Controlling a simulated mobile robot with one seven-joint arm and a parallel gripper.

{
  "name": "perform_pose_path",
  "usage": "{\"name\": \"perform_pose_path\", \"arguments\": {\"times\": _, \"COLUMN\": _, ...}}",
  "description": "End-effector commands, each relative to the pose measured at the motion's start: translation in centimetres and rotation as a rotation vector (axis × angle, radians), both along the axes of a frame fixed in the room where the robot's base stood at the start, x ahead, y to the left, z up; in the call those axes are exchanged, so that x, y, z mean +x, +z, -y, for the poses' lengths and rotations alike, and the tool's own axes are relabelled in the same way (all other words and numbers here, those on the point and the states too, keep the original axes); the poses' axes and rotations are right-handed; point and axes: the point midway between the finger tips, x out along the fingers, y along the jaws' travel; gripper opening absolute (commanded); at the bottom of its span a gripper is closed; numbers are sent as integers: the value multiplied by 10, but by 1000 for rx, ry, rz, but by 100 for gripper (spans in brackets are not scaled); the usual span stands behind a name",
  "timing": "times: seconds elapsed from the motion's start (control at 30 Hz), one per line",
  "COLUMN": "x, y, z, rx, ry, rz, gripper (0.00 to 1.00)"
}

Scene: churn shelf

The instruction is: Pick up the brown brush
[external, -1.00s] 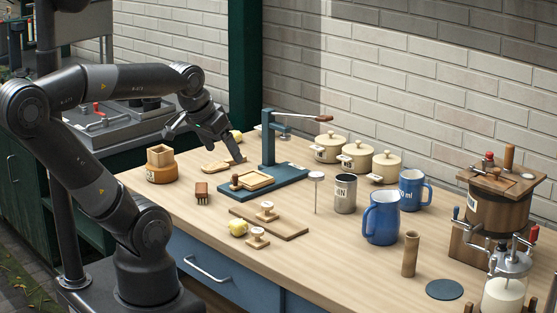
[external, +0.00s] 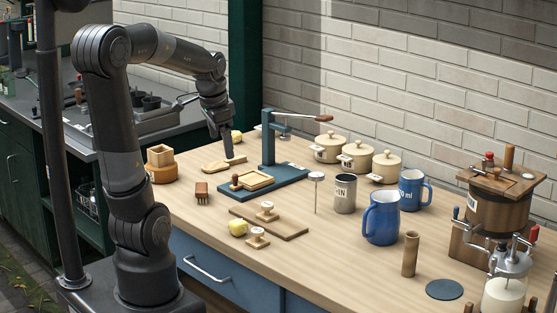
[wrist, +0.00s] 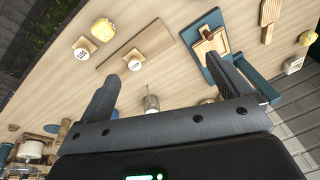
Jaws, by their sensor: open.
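The brown brush (external: 202,193) is a small block with bristles, lying on the wooden table near its front left edge, left of the blue press. I cannot make it out in the wrist view. My gripper (external: 225,145) points down above the flat wooden paddle (external: 222,163), behind and to the right of the brush and apart from it. In the wrist view my gripper (wrist: 163,70) has its two fingers spread wide with nothing held between them.
The blue press (external: 268,150) stands upright right of the brush. Yellow butter (external: 238,227) and a wooden board (external: 285,226) lie in front. The table around the brush is clear.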

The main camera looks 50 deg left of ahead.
Motion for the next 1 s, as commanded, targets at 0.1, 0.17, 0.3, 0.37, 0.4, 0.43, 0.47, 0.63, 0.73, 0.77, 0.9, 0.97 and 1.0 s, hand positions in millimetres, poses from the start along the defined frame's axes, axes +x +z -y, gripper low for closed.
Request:
{"name": "perform_pose_path", "arguments": {"times": 0.1, "x": 14, "y": -19, "z": -37, "rx": 5, "ry": -67, "rz": -71, "gripper": 95}}
{"name": "perform_pose_path", "arguments": {"times": 0.17, "x": 20, "y": -29, "z": -55, "rx": 5, "ry": -107, "rz": -103, "gripper": 95}}
{"name": "perform_pose_path", "arguments": {"times": 0.3, "x": 27, "y": -54, "z": -97, "rx": -7, "ry": -197, "rz": -168, "gripper": 95}}
{"name": "perform_pose_path", "arguments": {"times": 0.37, "x": 28, "y": -64, "z": -112, "rx": -14, "ry": -231, "rz": -190, "gripper": 95}}
{"name": "perform_pose_path", "arguments": {"times": 0.4, "x": 29, "y": -69, "z": -121, "rx": -18, "ry": -252, "rz": -200, "gripper": 95}}
{"name": "perform_pose_path", "arguments": {"times": 0.43, "x": 29, "y": -73, "z": -126, "rx": -22, "ry": -265, "rz": -208, "gripper": 95}}
{"name": "perform_pose_path", "arguments": {"times": 0.47, "x": 29, "y": -77, "z": -131, "rx": -25, "ry": -277, "rz": -214, "gripper": 95}}
{"name": "perform_pose_path", "arguments": {"times": 0.63, "x": 28, "y": -89, "z": -146, "rx": -35, "ry": -317, "rz": -234, "gripper": 95}}
{"name": "perform_pose_path", "arguments": {"times": 0.73, "x": 28, "y": -101, "z": -147, "rx": -38, "ry": -322, "rz": -236, "gripper": 95}}
{"name": "perform_pose_path", "arguments": {"times": 0.77, "x": 28, "y": -106, "z": -147, "rx": -39, "ry": -323, "rz": -237, "gripper": 95}}
{"name": "perform_pose_path", "arguments": {"times": 0.9, "x": 28, "y": -129, "z": -147, "rx": -38, "ry": -322, "rz": -236, "gripper": 95}}
{"name": "perform_pose_path", "arguments": {"times": 0.97, "x": 28, "y": -136, "z": -146, "rx": -38, "ry": -322, "rz": -236, "gripper": 95}}
{"name": "perform_pose_path", "arguments": {"times": 1.0, "x": 28, "y": -139, "z": -146, "rx": -36, "ry": -322, "rz": -235, "gripper": 95}}
